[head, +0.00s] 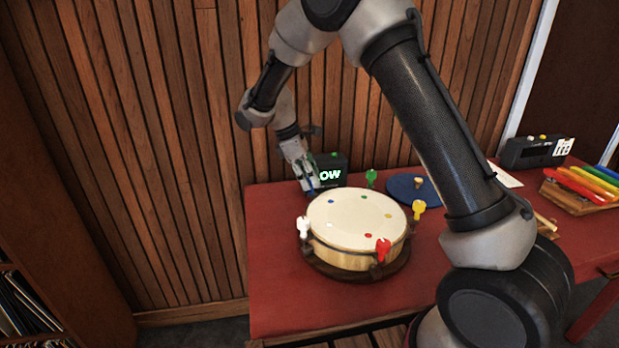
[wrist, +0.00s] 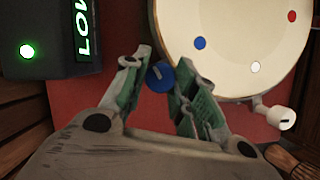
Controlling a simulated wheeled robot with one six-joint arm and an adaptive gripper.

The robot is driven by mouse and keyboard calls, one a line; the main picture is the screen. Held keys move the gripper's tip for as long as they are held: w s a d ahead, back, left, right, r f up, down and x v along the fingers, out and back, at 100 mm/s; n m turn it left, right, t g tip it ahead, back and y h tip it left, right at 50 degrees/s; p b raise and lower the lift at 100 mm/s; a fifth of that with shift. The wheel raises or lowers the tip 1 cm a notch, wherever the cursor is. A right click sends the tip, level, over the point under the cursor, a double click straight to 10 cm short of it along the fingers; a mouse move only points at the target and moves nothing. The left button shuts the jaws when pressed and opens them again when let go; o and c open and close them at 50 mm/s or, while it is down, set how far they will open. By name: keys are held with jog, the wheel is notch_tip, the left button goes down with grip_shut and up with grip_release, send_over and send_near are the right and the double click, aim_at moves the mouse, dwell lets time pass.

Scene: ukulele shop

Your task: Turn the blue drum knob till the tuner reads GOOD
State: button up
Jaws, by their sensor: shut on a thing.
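The drum (head: 355,222) stands on the red table, with white, red, yellow and green knobs around its rim. The blue knob (wrist: 160,75) is at the drum's edge, between the two fingers of my gripper (wrist: 160,85) in the wrist view. My gripper (head: 311,182) is shut on the blue knob and hides most of it in the head view. The tuner (wrist: 50,35) is a dark box beside the drum. It shows green letters reading LOW and a lit green light; in the head view the tuner (head: 332,160) shows only "OW", the rest covered.
A blue round pad (head: 405,190) lies behind the drum. A dark box device (head: 530,152) and a xylophone with coloured bars (head: 585,187) stand at the right. The slatted wood wall (head: 170,150) is close behind my gripper. The red table's front left (head: 275,290) is clear.

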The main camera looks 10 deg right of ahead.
jog(key=o, duration=1)
jog(key=v, duration=1.2)
